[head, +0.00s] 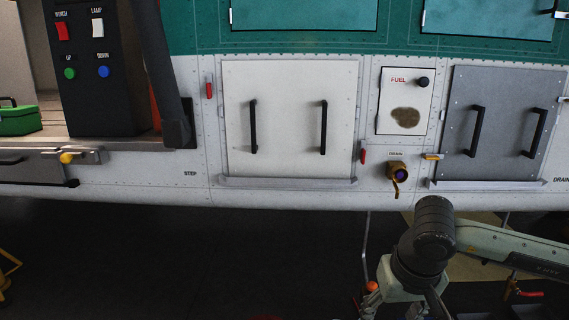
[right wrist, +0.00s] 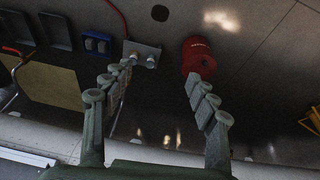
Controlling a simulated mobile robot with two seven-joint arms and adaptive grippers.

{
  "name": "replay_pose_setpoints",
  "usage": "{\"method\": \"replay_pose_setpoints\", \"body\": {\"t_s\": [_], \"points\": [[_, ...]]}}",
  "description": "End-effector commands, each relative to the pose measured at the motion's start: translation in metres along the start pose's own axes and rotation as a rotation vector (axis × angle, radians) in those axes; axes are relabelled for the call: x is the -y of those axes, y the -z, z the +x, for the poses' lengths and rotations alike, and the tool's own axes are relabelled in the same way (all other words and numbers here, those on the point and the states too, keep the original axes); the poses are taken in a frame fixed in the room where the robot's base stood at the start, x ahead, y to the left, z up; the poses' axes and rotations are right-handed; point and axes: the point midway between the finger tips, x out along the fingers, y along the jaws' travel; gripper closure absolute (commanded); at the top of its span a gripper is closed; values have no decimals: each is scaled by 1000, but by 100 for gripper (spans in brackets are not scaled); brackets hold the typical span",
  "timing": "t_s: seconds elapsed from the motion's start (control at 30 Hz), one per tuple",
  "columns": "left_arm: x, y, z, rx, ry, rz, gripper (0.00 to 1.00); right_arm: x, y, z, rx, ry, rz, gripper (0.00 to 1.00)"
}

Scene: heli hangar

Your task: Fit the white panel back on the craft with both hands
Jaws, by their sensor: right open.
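The white panel (head: 288,122) stands on the side of the craft in the head view, with its lower edge at a narrow ledge (head: 286,183). It has two upright black handles, a left one (head: 253,127) and a right one (head: 324,127). I cannot tell whether it lies fully flush. A red latch (head: 209,90) is at its left and another red latch (head: 363,155) at its lower right. My right gripper (right wrist: 160,76) is open and empty in the right wrist view, over the dark floor. The head view shows its arm low at the right, below the craft and apart from the panel. My left gripper is out of view.
A grey panel (head: 491,125) with two handles is to the right. Between the panels are a fuel door (head: 403,93) and a brass drain valve (head: 397,171). A switch box (head: 97,72) and green case (head: 20,119) are at the left. The right wrist view shows a red container (right wrist: 199,57).

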Motion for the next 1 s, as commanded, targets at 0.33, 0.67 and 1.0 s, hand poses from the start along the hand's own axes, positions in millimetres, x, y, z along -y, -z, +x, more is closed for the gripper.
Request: {"method": "replay_pose_setpoints", "body": {"t_s": [0.33, 0.67, 1.0], "points": [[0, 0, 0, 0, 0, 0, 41, 0, 1, -26, -4, 2, 0, 41], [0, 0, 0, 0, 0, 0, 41, 0, 1, -94, -4, 1, -2, 41], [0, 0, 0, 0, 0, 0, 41, 0, 0, -120, -1, 0, 1, 41]]}}
